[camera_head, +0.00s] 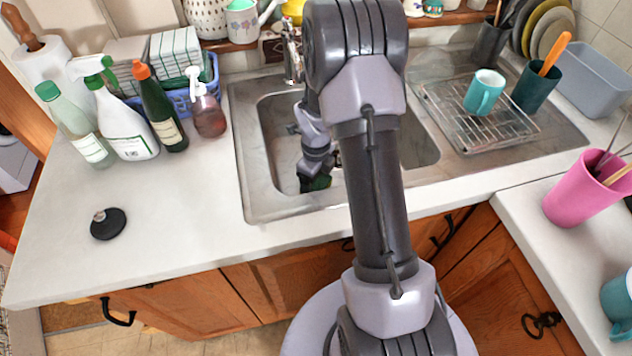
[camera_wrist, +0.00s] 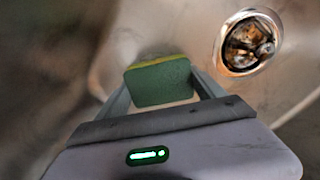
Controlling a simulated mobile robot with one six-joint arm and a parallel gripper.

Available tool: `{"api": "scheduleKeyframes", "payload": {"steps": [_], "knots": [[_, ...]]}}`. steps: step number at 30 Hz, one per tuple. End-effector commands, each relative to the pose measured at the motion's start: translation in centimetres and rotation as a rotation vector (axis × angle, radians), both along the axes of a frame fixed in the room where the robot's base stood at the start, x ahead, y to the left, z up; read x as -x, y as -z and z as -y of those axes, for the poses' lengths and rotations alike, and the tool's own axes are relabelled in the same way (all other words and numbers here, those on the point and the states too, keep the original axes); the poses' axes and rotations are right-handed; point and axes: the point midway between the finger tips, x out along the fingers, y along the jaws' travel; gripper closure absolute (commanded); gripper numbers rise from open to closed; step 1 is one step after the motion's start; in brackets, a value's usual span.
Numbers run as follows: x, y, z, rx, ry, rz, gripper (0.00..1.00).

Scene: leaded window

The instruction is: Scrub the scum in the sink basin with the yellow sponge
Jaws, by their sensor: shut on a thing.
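The sponge (camera_wrist: 160,84) shows a green face and a thin yellow edge in the wrist view. My gripper (camera_wrist: 163,94) is shut on it, with one finger on each side. In the head view the sponge is a small dark green patch (camera_head: 318,184), low inside the sink basin (camera_head: 268,150), partly hidden by my arm. Brownish blurred smears (camera_wrist: 50,45) show on the basin surface at the left of the wrist view; I cannot tell scum from reflection. I cannot tell whether the sponge touches the basin.
The drain (camera_wrist: 248,42) lies right of the sponge. The faucet (camera_head: 291,55) stands behind the basin. A wire rack (camera_head: 475,128) with a teal mug (camera_head: 484,92) is to the right. Several bottles, including a white spray bottle (camera_head: 125,125), stand left. The front left counter holds a black disc (camera_head: 108,224).

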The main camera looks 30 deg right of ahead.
Motion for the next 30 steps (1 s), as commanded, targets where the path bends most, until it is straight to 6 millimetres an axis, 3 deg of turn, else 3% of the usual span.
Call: {"api": "scheduleKeyframes", "payload": {"steps": [17, 25, 30], "knots": [[0.0, 0.8, 0.0, 0.000, 0.000, 0.000, 0.54], [0.3, 0.6, 1.1, 0.000, 0.000, 0.001, 0.54], [0.0, 0.8, 0.1, 0.000, -0.002, 0.001, 0.54]]}}
